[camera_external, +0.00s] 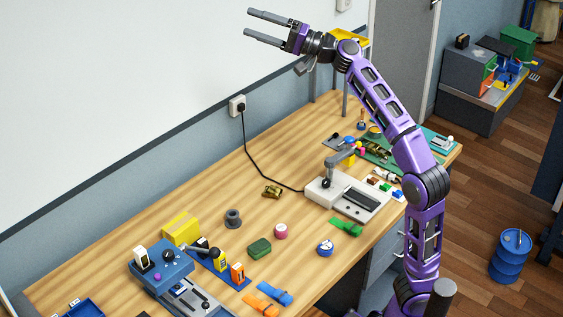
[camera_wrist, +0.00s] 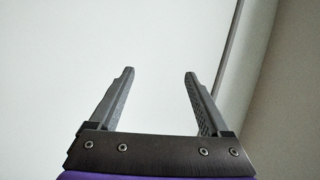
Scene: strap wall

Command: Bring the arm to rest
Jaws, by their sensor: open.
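My gripper (camera_external: 266,28) is open and empty, raised high above the back of the workbench, in front of the white wall panel. My purple arm rises from the right front and bends toward the upper left, with the gripper pointing left. In the wrist view, the two grey fingers of my gripper (camera_wrist: 158,95) stand apart with nothing between them. Behind them are only pale wall surfaces. My gripper touches nothing that I can see.
The wooden workbench (camera_external: 200,275) below holds a white-and-grey device (camera_external: 345,200), a blue machine (camera_external: 162,270), a yellow box (camera_external: 181,229) and several straps, such as a green one (camera_external: 346,228). A black cord runs to a wall socket (camera_external: 237,105). A blue barrel (camera_external: 511,256) stands on the floor.

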